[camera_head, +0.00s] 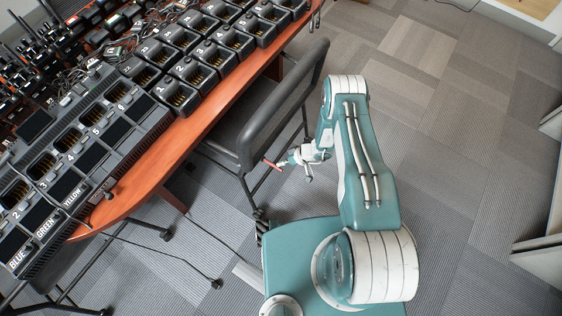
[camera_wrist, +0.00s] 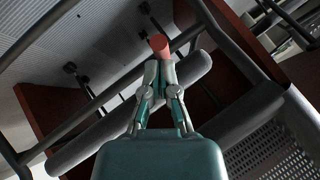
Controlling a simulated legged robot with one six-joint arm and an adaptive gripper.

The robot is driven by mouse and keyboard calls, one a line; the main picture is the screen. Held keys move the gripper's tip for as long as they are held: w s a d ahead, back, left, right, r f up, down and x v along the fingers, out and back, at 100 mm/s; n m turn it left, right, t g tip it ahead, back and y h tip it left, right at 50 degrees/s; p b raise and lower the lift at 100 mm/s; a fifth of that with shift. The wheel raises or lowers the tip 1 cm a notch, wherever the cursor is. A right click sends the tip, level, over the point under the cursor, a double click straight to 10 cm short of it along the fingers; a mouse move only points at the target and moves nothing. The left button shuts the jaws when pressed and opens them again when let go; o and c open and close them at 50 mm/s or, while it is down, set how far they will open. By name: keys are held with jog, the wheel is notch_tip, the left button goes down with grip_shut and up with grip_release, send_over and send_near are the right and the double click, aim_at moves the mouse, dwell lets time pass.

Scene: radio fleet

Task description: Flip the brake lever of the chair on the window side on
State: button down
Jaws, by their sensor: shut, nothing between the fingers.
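A dark grey chair (camera_head: 285,98) stands at the wooden table, its backrest facing my arm. A short red lever (camera_head: 270,163) shows beside the chair's side frame; in the wrist view its round red end (camera_wrist: 160,45) is directly ahead of my fingertips. My gripper (camera_head: 283,160) is right next to the red lever; in the wrist view my gripper (camera_wrist: 159,68) is shut, with its fingertips together and nothing between them. I cannot tell whether the fingertips touch the lever. The lever's base is partly hidden by the fingers. No window shows in either view.
The wooden table (camera_head: 150,160) carries several numbered radio chargers (camera_head: 205,65) and radios (camera_head: 35,55). Chair legs with casters (camera_head: 262,218) and a black cable (camera_head: 190,262) are on the carpet.

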jog(key=shift+f, duration=2)
